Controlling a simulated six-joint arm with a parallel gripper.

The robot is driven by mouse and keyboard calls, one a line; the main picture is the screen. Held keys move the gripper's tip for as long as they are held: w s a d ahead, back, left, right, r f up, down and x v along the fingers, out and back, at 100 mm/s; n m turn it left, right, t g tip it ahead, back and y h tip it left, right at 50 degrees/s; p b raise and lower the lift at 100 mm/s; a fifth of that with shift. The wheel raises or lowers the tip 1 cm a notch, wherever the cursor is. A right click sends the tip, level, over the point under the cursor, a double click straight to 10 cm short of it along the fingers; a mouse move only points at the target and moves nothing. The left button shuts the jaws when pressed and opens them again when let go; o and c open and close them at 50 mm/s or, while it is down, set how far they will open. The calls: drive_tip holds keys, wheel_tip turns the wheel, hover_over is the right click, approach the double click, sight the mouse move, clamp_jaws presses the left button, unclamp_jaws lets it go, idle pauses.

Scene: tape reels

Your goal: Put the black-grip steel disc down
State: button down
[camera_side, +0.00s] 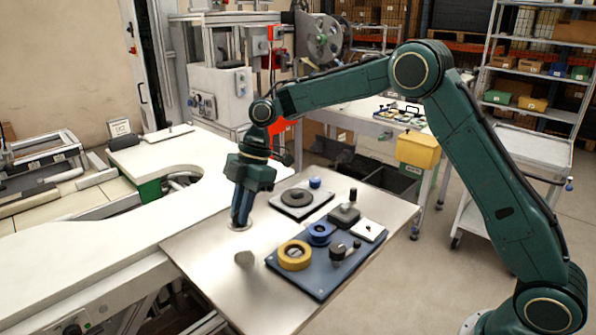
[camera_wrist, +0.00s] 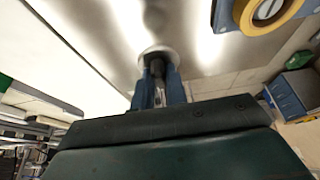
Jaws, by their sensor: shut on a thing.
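My gripper (camera_side: 240,222) points down over the left part of the steel table, with its blue fingers closed around the black grip of the steel disc. The fingers hide part of the disc.
The steel table (camera_side: 195,252) is bare around the disc. A dark blue tray (camera_side: 318,283) to the right holds a yellow reel (camera_side: 294,255), a blue reel (camera_side: 320,233) and a black-knobbed piece (camera_side: 338,252). A plate with a dark ring (camera_side: 297,198) stands behind.

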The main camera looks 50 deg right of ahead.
drive_tip(key=shift+f, duration=0.1)
drive_tip(key=shift+f, duration=1.85)
drive_tip(key=shift+f, duration=0.15)
drive_tip(key=c, duration=1.4)
unclamp_jaws()
drive_tip(key=v, duration=1.2)
drive_tip(key=shift+d, duration=0.1)
